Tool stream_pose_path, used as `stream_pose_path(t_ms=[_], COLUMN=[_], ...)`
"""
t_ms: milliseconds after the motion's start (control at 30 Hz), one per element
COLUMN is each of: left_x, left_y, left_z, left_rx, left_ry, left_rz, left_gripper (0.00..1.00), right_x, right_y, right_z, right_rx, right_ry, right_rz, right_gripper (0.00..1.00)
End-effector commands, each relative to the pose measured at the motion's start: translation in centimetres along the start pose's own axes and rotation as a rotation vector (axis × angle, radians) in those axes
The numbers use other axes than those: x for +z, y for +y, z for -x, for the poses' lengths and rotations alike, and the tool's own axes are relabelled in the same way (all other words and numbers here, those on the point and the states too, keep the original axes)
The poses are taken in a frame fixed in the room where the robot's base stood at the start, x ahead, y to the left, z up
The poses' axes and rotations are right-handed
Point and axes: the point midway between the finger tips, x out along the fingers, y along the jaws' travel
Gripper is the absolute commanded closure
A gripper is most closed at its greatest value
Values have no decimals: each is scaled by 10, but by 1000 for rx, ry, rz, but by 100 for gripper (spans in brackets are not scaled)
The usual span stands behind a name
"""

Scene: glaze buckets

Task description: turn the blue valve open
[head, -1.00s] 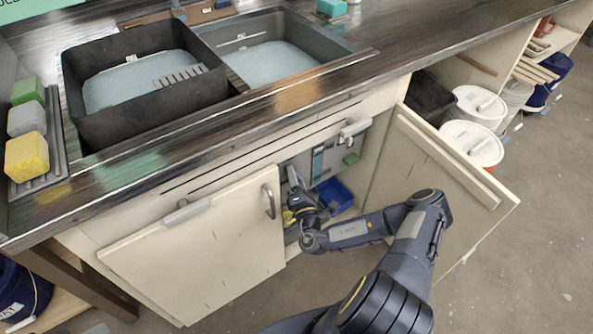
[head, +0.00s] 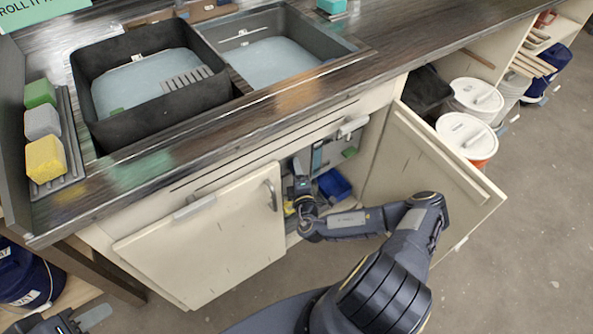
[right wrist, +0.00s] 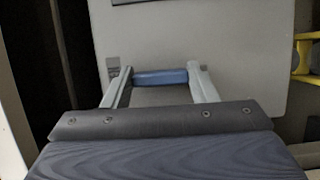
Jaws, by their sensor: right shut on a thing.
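The blue valve's handle (right wrist: 160,76) shows in the right wrist view as a short blue bar lying across between my fingertips. My right gripper (right wrist: 161,88) is shut on it, one pale finger at each end. In the head view my right arm reaches into the open cabinet under the sink, where my right gripper (head: 298,172) is small and dark and hides the valve. My left gripper (head: 68,322) is at the bottom left corner of the head view, partly cut off, away from the cabinet; its jaw state is unclear.
The right cabinet door (head: 430,165) stands open beside my right arm; the left door (head: 205,240) is closed. A blue bin (head: 334,184) sits inside. A yellow part (right wrist: 304,58) is at the right in the wrist view. White-lidded buckets (head: 468,135) stand further right.

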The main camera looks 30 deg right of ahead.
Motion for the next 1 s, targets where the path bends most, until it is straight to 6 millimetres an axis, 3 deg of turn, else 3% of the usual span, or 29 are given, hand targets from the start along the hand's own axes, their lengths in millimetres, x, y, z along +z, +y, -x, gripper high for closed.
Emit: stream_pose_path(t_ms=[300, 333, 500, 800, 1000], left_x=[0, 0, 0, 0, -1], left_y=[0, 0, 0, 0, 1], left_z=[0, 0, 0, 0, 2], left_rx=[0, 0, 0, 0, 0], left_ry=[0, 0, 0, 0, 0], left_rz=[0, 0, 0, 0, 0], left_gripper=[64, 64, 64, 64, 64], right_x=[0, 0, 0, 0, 0], right_y=[-1, -1, -1, 0, -1], right_z=[0, 0, 0, 3, 31], right_rx=[-4, -4, -2, -2, -5], right_ry=[-1, -1, -1, -1, -1], right_rz=[-6, -6, -4, -3, -4], right_gripper=[70, 45, 25, 25, 25])
